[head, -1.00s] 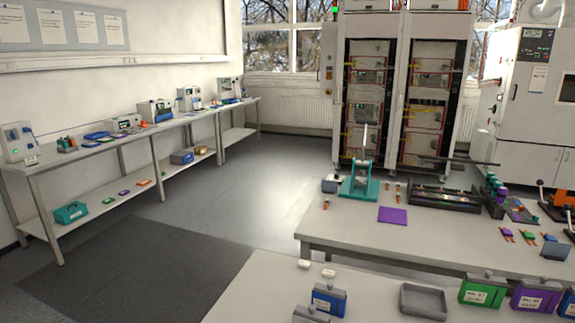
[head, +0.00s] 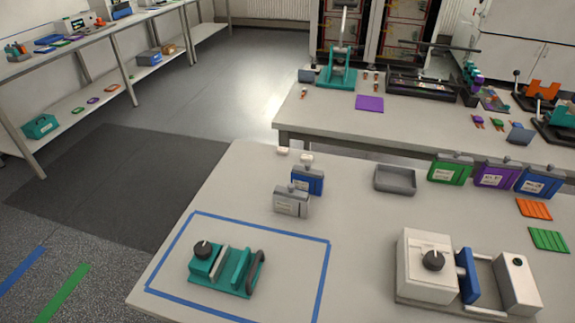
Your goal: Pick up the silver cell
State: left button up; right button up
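A silver-grey cell (head: 290,204) with a white label stands upright on the near table in the head view. It is just in front of and slightly left of a blue cell (head: 308,182), which it overlaps a little in the picture. It stands outside the blue-taped rectangle, behind its far edge. Neither of my grippers is in view.
A teal clamp fixture (head: 226,268) sits inside the blue tape outline (head: 325,270). A white press-like device (head: 425,268) stands at the right. A grey tray (head: 395,180) and green (head: 449,170), purple (head: 495,173) and blue cells (head: 538,181) stand behind. The table's middle is clear.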

aim_at(285, 205)
jog(key=j+z, duration=0.2)
jog(key=j, duration=1.1)
jog(key=k, duration=0.05)
